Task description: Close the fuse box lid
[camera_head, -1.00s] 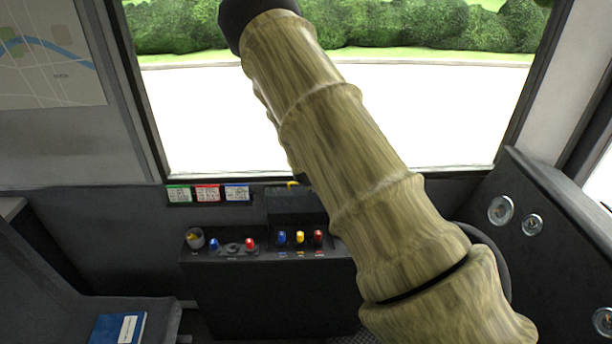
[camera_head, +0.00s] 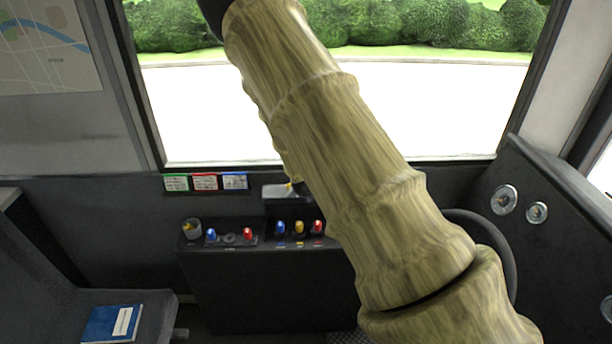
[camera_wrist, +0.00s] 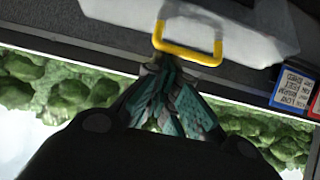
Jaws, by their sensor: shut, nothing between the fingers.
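The fuse box (camera_head: 290,207) is a dark box on the console below the windshield, partly hidden by my arm in the head view. In the head view my gripper is out of sight.
The console (camera_head: 265,285) carries blue, yellow and red knobs and a small cup (camera_head: 192,229). Three labels (camera_head: 205,182) line the wall beneath the windshield. A seat with a blue book (camera_head: 111,324) is at left, and a gauge panel (camera_head: 560,240) at right.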

